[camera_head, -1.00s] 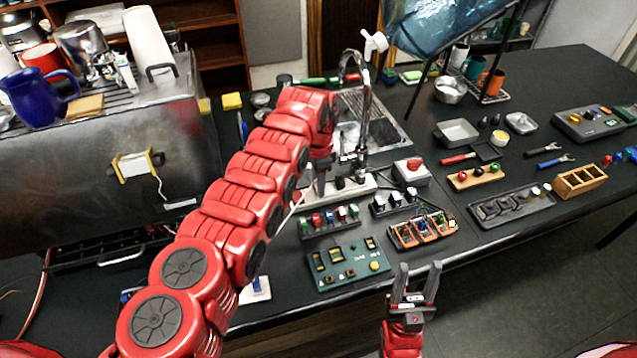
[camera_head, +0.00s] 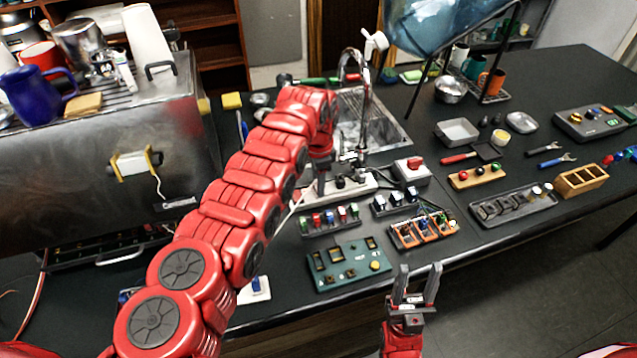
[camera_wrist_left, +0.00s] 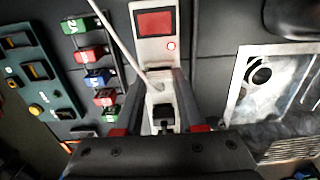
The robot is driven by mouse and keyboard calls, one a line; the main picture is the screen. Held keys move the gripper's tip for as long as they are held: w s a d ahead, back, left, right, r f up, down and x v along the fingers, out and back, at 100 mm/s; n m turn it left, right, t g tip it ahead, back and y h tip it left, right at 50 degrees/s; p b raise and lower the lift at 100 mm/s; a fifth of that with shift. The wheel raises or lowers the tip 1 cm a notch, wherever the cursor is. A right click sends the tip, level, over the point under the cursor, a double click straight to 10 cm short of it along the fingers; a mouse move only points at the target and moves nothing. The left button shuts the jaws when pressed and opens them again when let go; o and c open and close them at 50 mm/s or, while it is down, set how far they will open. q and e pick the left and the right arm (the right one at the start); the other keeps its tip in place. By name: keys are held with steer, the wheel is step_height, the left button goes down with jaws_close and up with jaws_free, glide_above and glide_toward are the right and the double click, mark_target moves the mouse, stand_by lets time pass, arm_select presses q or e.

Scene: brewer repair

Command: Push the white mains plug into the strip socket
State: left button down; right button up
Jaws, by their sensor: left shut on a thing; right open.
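My left gripper (camera_head: 320,186) is over the left part of the white power strip (camera_head: 350,187), beyond the fuse racks. In the left wrist view my left gripper (camera_wrist_left: 160,110) is shut on the white mains plug (camera_wrist_left: 158,88), with a white cord (camera_wrist_left: 122,45) running up and left from it. The plug lines up with the strip (camera_wrist_left: 142,53), which has a red switch and a lit red lamp. The fingers hide the plug's lower part, so I cannot tell how deep it sits. My right gripper (camera_head: 420,270) is open and empty in front of the table edge.
Fuse racks (camera_head: 330,220) and a green board (camera_head: 348,265) lie nearer than the strip. A grey box with a red button (camera_head: 411,171) stands to its right. The sink and tap (camera_head: 365,110) are behind it. The steel brewer (camera_head: 90,160) stands at left.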

arm_select(q)
steer(key=shift+c, duration=2.1)
jaws_free()
step_height(320, 180, up, 8)
steer(key=b, duration=0.2)
steer(key=shift+b, duration=0.3)
step_height(320, 180, up, 9)
steer(key=p, duration=0.6)
steer(key=shift+r, duration=0.2)
